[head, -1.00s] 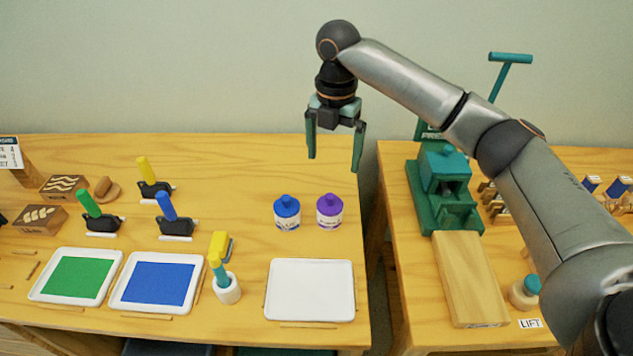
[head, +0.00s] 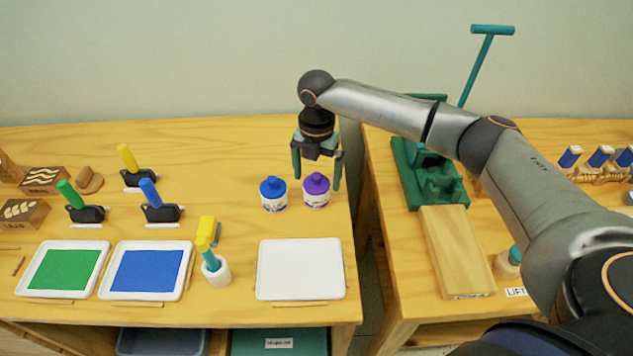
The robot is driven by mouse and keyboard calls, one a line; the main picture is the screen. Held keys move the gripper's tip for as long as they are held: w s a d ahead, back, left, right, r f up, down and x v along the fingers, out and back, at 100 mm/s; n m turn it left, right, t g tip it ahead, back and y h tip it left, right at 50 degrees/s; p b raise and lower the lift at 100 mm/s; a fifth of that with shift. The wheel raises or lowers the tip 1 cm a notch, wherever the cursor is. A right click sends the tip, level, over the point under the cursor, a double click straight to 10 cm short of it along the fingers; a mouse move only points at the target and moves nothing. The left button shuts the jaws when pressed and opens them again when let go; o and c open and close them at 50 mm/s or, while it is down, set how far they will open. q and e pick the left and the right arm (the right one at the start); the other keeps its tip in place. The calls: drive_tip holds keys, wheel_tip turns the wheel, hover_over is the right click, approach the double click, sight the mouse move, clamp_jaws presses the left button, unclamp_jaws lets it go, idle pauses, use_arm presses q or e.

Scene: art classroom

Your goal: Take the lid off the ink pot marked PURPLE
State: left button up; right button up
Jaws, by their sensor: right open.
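The ink pot with the purple lid (head: 316,183) stands upright on the left table, near its right edge. Its white label (head: 316,201) is too small to read. The purple lid sits on the pot. A pot with a blue lid (head: 273,188) stands just left of it. My left gripper is not in view.
A white empty tray (head: 262,290) lies in front of the pots. Green and blue ink trays (head: 187,288), a brush holder (head: 217,272) and several rollers (head: 83,213) stand to the left. A green press (head: 405,180) is on the right table, across a gap.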

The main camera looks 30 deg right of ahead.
drive_tip(key=shift+f, duration=0.2)
drive_tip(key=c, duration=1.3)
drive_tip(key=shift+r, duration=0.1)
